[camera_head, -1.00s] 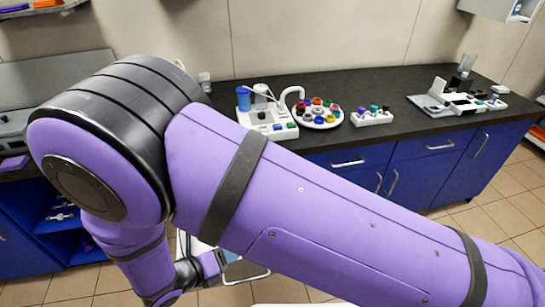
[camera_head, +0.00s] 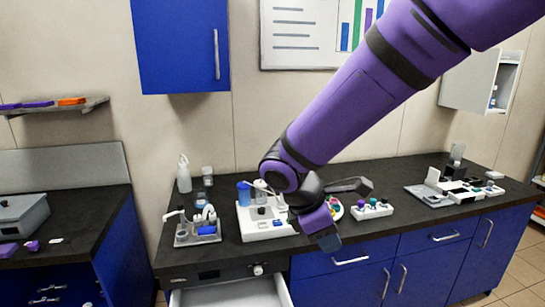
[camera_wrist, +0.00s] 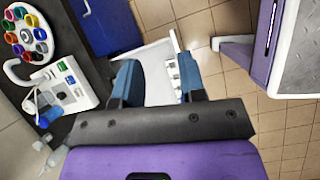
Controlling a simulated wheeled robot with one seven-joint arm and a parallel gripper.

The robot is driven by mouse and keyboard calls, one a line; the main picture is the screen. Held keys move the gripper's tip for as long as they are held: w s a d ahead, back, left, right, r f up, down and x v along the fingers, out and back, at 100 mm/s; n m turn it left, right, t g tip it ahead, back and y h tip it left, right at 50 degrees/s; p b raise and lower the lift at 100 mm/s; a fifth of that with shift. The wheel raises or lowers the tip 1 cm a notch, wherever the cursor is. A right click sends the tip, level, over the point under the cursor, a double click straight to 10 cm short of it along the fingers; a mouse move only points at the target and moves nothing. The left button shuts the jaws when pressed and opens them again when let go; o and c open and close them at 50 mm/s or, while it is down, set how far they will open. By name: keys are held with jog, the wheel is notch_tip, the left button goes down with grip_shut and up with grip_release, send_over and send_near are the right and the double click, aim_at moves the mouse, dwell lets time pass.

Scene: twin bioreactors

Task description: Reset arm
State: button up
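My purple arm reaches from the upper right of the head view down to the middle. My gripper (camera_head: 326,238) hangs in front of the dark counter (camera_head: 285,250), near the white bioreactor unit (camera_head: 262,226). In the wrist view my gripper (camera_wrist: 158,78) shows two blue fingers spread apart, with nothing between them but the view of the open white drawer (camera_wrist: 150,62) below. The drawer (camera_head: 232,293) also shows at the bottom of the head view.
A small bottle set (camera_head: 196,230) stands left of the bioreactor unit. A round carousel of coloured caps (camera_wrist: 27,33) is partly hidden by my arm in the head view. A white cap rack (camera_head: 372,209) stands to its right. A blue wall cabinet (camera_head: 180,45) hangs above.

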jog(key=s+d+r+m+t+y, duration=0.2)
jog(key=s+d+r+m, duration=0.5)
jog(key=s+d+m, duration=0.1)
jog(key=s+d+r+m+t+y, duration=0.2)
jog(key=s+d+r+m+y, duration=0.1)
jog(key=s+d+r+m, duration=0.4)
jog(key=s+d+m, duration=0.1)
jog(key=d+m, duration=0.2)
jog(key=d, duration=0.1)
jog(key=shift+d+y, duration=0.3)
jog(key=shift+d, duration=0.05)
